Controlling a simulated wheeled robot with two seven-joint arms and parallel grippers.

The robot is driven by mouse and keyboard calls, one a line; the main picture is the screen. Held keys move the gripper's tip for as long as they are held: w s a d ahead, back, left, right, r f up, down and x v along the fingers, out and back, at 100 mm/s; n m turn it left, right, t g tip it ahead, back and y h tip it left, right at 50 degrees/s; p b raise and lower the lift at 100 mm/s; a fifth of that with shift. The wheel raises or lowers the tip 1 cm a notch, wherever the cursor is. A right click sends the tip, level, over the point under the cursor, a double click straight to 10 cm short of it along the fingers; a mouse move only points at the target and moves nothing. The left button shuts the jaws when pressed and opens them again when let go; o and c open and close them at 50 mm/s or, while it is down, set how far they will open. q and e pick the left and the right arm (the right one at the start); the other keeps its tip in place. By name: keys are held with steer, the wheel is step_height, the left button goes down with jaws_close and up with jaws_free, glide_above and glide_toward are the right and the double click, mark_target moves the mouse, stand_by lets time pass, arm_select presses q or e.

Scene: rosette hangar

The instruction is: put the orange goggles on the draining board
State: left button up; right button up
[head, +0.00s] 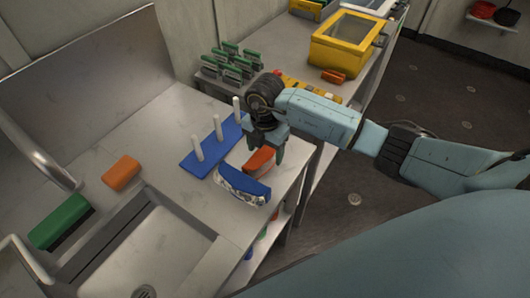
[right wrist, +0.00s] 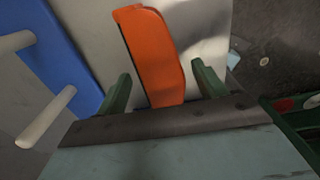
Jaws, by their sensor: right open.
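The orange goggles (head: 258,162) lie on the steel worktop near its right edge, partly hidden by my right gripper (head: 267,147). In the right wrist view the curved orange goggles (right wrist: 153,55) reach between the two green fingers of my right gripper (right wrist: 163,82). The fingers are open, with a gap on each side of the goggles. The bare steel surface by the sink (head: 165,135) looks like the draining board; its exact limits are unclear. My left gripper is not in view.
Blue-and-white goggles (head: 243,186) lie just in front of the orange ones. A blue base with white pegs (head: 200,163) stands beside them. An orange block (head: 121,173) and a green block (head: 60,222) lie by the sink basin (head: 150,255). A yellow box (head: 347,42) stands farther back.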

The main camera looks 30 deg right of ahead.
mark_target(265, 150)
step_height(265, 150, up, 10)
steer(key=shift+r, duration=0.2)
